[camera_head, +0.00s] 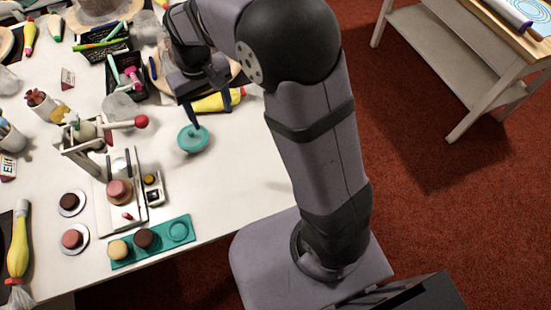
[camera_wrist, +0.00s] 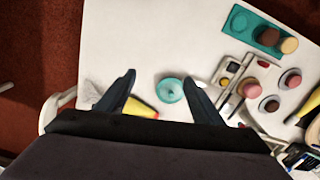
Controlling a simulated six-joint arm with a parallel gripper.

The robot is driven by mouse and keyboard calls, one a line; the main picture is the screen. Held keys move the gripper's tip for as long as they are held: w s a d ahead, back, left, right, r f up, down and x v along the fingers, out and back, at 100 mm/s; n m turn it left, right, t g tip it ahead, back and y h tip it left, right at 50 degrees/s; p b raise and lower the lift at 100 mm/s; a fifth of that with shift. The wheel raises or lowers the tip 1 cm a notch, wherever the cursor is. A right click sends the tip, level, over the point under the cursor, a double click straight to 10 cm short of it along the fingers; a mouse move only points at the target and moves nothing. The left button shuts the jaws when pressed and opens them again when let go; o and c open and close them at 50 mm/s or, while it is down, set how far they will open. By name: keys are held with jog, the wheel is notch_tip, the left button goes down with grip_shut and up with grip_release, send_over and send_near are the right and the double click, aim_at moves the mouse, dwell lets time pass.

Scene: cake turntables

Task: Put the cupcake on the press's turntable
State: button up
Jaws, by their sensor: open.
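Several small round cakes stand at the front left in the head view. A pink one (camera_head: 118,190) is on the white base of the press (camera_head: 90,160); whether a turntable is under it I cannot tell. A yellow one (camera_head: 118,249) and a dark brown one (camera_head: 144,238) sit in the teal tray (camera_head: 162,248), whose right place is empty. A brown one (camera_head: 69,200) and a pink one (camera_head: 72,238) are on white saucers. My gripper (camera_head: 192,118) is open and empty above the teal round dish (camera_head: 192,138). In the wrist view this dish (camera_wrist: 170,90) shows between the fingers (camera_wrist: 160,76), nearer the right one.
The press's lever ends in a red knob (camera_head: 141,121). A small box with a yellow button (camera_head: 152,188) is beside the base. A yellow piping bag (camera_head: 218,101) lies behind the dish. Black bins (camera_head: 103,48) and jars crowd the back left. The table's right front is clear.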

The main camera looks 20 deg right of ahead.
jog(key=s+d+f+m, duration=0.1)
jog(key=s+d+f, duration=0.1)
jog(key=s+d, duration=0.3)
jog(key=s+d+f+m, duration=0.1)
jog(key=s+d, duration=0.5)
jog(key=s, duration=0.6)
jog(key=shift+d+f, duration=0.2)
jog(key=shift+f, duration=0.4)
